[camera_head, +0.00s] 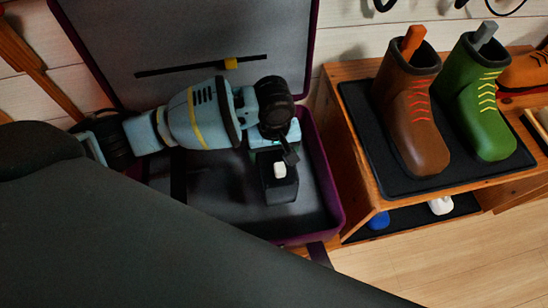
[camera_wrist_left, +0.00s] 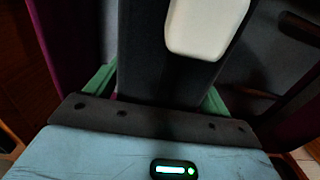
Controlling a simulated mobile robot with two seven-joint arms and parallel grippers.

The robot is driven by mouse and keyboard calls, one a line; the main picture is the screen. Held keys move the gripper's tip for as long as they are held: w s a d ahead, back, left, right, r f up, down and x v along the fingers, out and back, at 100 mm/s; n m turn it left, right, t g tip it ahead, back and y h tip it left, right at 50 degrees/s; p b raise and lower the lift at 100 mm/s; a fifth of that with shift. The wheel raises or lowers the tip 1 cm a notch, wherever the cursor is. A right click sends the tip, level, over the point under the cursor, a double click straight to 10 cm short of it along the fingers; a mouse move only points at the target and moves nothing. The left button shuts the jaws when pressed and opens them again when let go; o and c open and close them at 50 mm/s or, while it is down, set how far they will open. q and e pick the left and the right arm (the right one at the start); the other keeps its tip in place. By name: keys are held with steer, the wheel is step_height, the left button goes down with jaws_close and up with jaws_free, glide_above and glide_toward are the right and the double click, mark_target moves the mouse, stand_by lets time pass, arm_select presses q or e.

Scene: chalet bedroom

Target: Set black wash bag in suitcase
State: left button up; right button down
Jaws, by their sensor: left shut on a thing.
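The open suitcase (camera_head: 329,205) has a purple shell and grey lining, with its lid leaning back against the wall. My left gripper (camera_head: 274,146) is over the right part of its base, pointing down. It is shut on the black wash bag (camera_head: 272,194), a dark box shape with a white patch. In the left wrist view the bag (camera_wrist_left: 150,60) lies between the green fingers of the left gripper (camera_wrist_left: 157,92). The bag is inside the suitcase walls; I cannot tell whether it touches the bottom. My right gripper is not in view.
A wooden shelf (camera_head: 352,70) stands close to the right of the suitcase. A strap crosses the left of the suitcase base. Wooden floor (camera_head: 440,265) is clear at lower right.

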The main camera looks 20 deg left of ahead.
arm_select(q)
step_height(320, 180, down, 3)
steer(key=shift+r, duration=0.2)
steer(key=shift+f+b, duration=0.15)
steer(key=shift+b, duration=0.15)
steer(key=shift+f, duration=0.2)
steer(key=o, duration=1.1)
steer(key=shift+o, duration=0.2)
step_height(320, 180, up, 11)
steer(key=p, duration=0.3)
steer(key=shift+r, duration=0.65)
